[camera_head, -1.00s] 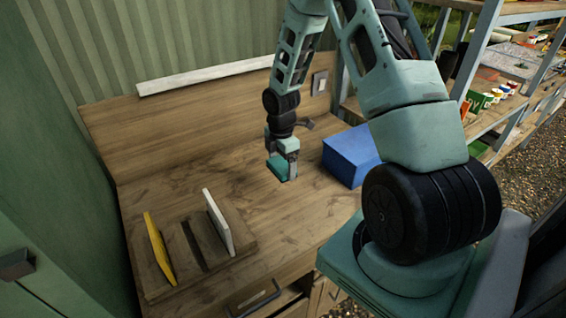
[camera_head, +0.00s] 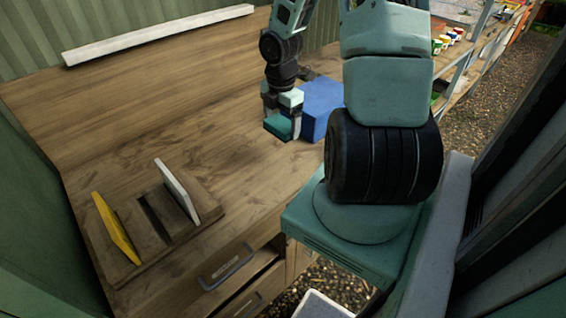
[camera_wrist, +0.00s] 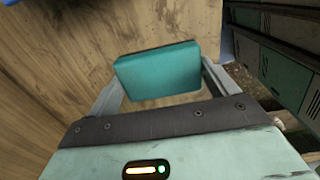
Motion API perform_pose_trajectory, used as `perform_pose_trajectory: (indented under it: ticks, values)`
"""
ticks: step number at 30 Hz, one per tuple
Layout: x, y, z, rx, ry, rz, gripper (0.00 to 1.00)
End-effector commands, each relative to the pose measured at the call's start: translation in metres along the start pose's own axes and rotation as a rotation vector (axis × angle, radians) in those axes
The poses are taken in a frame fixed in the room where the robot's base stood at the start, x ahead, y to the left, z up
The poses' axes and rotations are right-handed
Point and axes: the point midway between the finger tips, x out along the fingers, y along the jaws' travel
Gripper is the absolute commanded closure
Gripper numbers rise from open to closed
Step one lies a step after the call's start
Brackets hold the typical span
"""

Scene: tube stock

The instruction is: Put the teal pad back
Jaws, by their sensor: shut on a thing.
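The teal pad (camera_head: 278,127) is held in my gripper (camera_head: 283,119), in front of the blue box. In the wrist view the teal pad (camera_wrist: 158,73) lies between the two fingers of my gripper (camera_wrist: 160,82), which is shut on it. A wooden rack (camera_head: 185,240) lies on the bench at the lower left. A yellow pad (camera_head: 117,229) stands tilted in its left slot and a white pad (camera_head: 177,190) stands in its right part. Between them is an empty dark slot (camera_head: 153,217).
A blue box (camera_head: 322,103) stands on the bench (camera_head: 110,120) right behind my gripper. A white strip (camera_head: 160,34) runs along the back. A drawer with a handle (camera_head: 226,266) is at the front edge. The bench between rack and gripper is clear.

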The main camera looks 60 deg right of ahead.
Motion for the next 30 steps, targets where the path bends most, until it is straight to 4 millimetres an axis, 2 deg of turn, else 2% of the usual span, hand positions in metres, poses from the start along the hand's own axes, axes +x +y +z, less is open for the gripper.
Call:
perform_pose_trajectory:
  ticks: [3,9,16,21,24,30]
  values:
    - [0.007,-0.006,0.003,-0.003,-0.002,-0.001,0.39]
    - [0.044,-0.007,0.003,-0.006,-0.002,-0.003,0.39]
    - [0.067,-0.007,0.003,-0.004,-0.003,-0.001,0.39]
    - [0.091,-0.007,0.003,-0.006,-0.003,-0.003,0.39]
    - [0.099,-0.007,0.003,-0.003,-0.003,-0.001,0.39]
    - [0.099,-0.007,0.004,-0.001,-0.004,0.000,0.39]
